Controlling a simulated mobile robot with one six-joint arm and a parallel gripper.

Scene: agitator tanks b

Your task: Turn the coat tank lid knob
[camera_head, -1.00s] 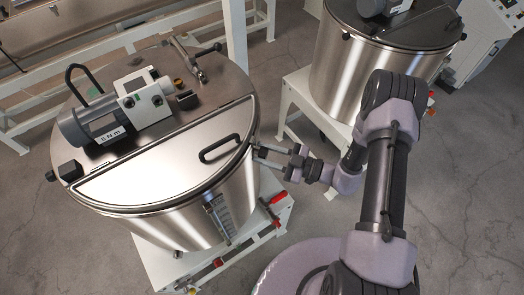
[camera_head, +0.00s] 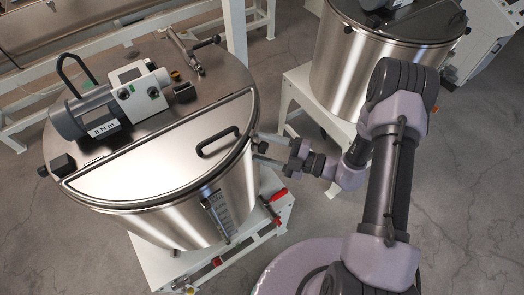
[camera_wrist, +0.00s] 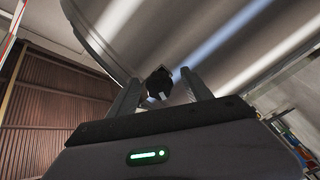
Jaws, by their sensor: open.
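The nearer steel tank (camera_head: 226,180) stands at left in the head view, with a lid (camera_head: 155,155) that has a black handle on its hinged half. A black knob (camera_wrist: 158,82) sticks out from the tank's side below the rim in the wrist view. My gripper (camera_head: 262,147) is at the tank's right side in the head view, pointing at its wall. In the wrist view my gripper (camera_wrist: 156,80) is open, with one finger on each side of the knob. The knob lies between the fingers, with gaps visible on both sides. Whether the fingertips touch the tank wall cannot be told.
A motor unit (camera_head: 110,105) sits on the lid's back half. A white stand with red-handled valves (camera_head: 278,195) is under the tank, below my gripper. A second steel tank (camera_head: 355,75) stands behind my arm.

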